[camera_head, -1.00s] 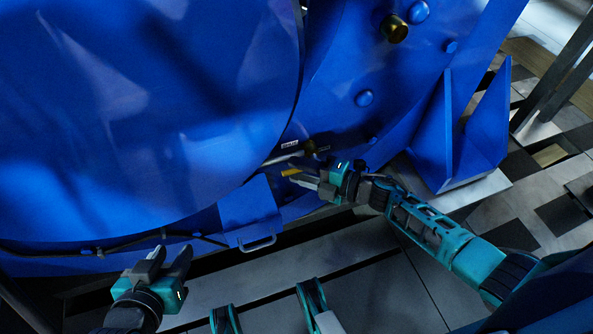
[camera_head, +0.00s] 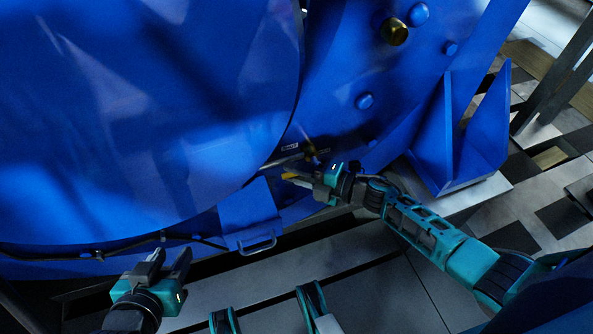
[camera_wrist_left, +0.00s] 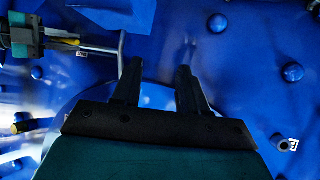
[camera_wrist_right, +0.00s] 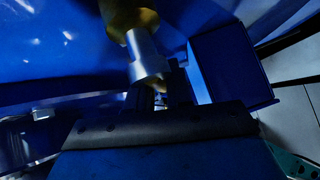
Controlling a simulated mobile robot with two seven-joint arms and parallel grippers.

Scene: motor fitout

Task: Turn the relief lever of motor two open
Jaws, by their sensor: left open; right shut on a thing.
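The relief lever (camera_head: 289,176) shows as a yellow end at the fingers of my right gripper (camera_head: 300,180), low on the blue motor housing. My right gripper is shut on it. A brass valve fitting (camera_head: 310,147) sits just above; the right wrist view shows its brass and silver body (camera_wrist_right: 143,50) over my fingers, which hide most of the lever. The left wrist view shows the yellow part (camera_wrist_left: 70,42) at my right gripper. My left gripper (camera_head: 168,262) is open and empty, apart from the housing at lower left. I cannot read which motor this is.
The large round blue cover (camera_head: 150,110) fills the left. A small labelled plate (camera_head: 289,146) is beside the fitting. A blue bracket with a handle (camera_head: 252,215) projects below, and a blue support foot (camera_head: 460,140) stands right. Another brass plug (camera_head: 394,31) is higher up.

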